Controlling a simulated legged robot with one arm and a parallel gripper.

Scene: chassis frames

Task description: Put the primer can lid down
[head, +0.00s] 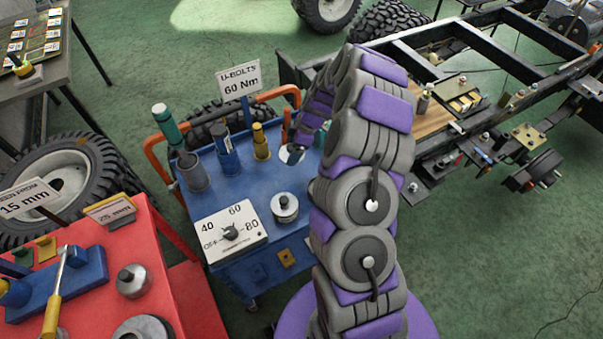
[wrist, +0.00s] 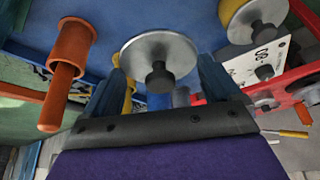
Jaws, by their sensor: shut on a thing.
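The primer can lid (wrist: 142,56) is a round silver disc with a dark knob. In the wrist view it sits between the two blue fingers of my gripper (wrist: 161,72), which is shut on it. In the head view the end of my arm reaches the blue cart (head: 257,250), at the back right of its top. My gripper is mostly hidden there, and a silver edge of the lid (head: 290,154) shows beside it. I cannot tell whether the lid touches the cart top.
A silver knobbed can (head: 285,208) and a dial panel (head: 232,233) stand in front. Yellow (head: 261,143), blue (head: 227,150) and green-topped (head: 180,145) tools stand left. An orange rail (head: 285,90) and U-bolts sign (head: 240,80) are behind. A chassis frame (head: 500,55) is at right.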

